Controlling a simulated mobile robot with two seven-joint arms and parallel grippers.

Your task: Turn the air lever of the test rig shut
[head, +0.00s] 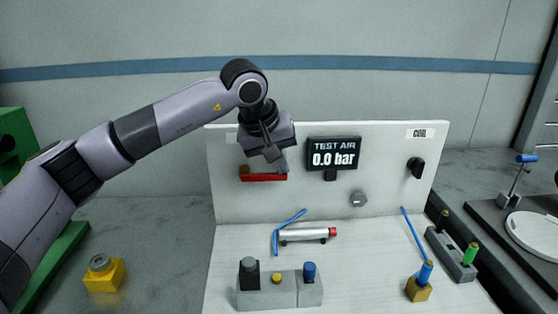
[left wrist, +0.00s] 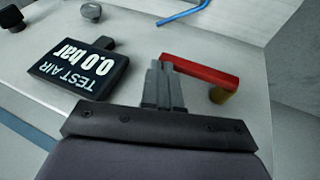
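The red air lever (head: 264,178) lies level on the upright white panel of the test rig, left of the display. Its brass pivot (head: 244,171) is at its left end. In the left wrist view the lever (left wrist: 205,74) runs from the fingertips to the brass pivot (left wrist: 219,95). My left gripper (head: 282,164) is at the lever's free right end, its fingers pointing at the panel. In the left wrist view its fingers (left wrist: 162,70) are together with no lever visible between them; I cannot tell whether they touch it. The display (head: 333,154) reads "TEST AIR 0.0 bar". My right gripper is out of view.
A black knob (head: 416,167) and a grey knob (head: 358,199) are on the panel. A silver cylinder with a red end (head: 308,234), blue hoses and a grey block (head: 280,290) with plugs stand on the bench below. A yellow block (head: 104,275) stands at left.

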